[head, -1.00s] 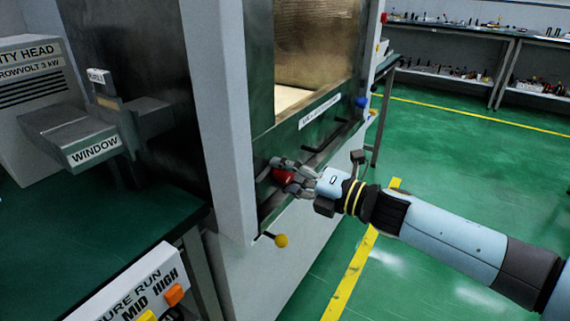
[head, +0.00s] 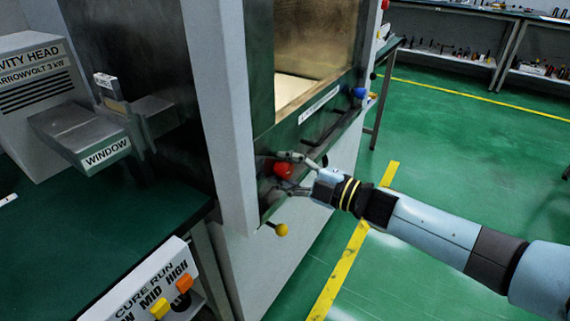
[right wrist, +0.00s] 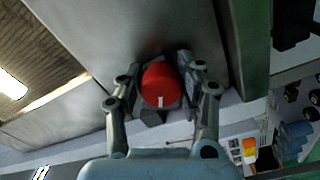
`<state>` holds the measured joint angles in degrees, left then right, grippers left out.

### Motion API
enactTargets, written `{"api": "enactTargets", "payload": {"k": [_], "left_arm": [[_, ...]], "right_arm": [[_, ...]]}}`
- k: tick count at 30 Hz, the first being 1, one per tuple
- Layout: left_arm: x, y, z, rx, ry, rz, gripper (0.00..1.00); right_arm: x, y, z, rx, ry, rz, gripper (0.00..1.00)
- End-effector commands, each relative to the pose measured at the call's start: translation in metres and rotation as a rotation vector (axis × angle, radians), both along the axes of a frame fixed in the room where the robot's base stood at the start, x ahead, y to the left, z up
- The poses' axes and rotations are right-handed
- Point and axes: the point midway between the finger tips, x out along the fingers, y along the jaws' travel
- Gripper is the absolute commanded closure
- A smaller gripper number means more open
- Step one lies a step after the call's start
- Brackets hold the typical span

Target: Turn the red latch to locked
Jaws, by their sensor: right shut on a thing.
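The red latch (head: 283,169) is a round red knob on the dark front panel of the cabinet, below its window opening. In the right wrist view the red latch (right wrist: 159,84) faces me, with a short white mark at its lower edge. My right gripper (head: 287,173) is at the knob, one finger above it and one below in the head view. In the right wrist view my right gripper (right wrist: 158,84) has a finger on each side of the knob and is shut on it. Its contact faces are partly hidden. My left gripper is not in view.
A yellow-knobbed lever (head: 281,230) sticks out just below the latch. A black bar handle (head: 327,128) and a blue knob (head: 360,93) are farther along the panel. A grey post (head: 222,110) stands left of the latch. The green floor on the right is open.

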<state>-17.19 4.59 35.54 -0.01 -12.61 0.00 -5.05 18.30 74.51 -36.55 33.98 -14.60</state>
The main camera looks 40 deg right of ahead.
Motion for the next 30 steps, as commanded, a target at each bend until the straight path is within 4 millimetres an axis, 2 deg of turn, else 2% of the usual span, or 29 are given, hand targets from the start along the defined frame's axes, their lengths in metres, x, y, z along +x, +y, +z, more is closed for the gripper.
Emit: {"api": "enactTargets", "payload": {"k": [20, 21, 25, 30], "left_arm": [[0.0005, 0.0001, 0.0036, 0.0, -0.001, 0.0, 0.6], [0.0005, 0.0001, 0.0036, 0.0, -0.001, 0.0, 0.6], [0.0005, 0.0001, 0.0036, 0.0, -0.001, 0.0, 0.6], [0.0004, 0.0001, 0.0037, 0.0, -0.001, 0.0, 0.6]], "right_arm": [[-0.002, 0.0001, -0.0037, 0.055, 0.029, -0.001, 0.96], [-0.002, 0.0001, -0.0037, 0.055, 0.029, -0.002, 0.6], [-0.0014, 0.0001, -0.0028, 0.054, 0.028, -0.001, 0.43], [-0.0009, 0.0, -0.0018, 0.054, 0.026, 0.0, 0.41]]}}
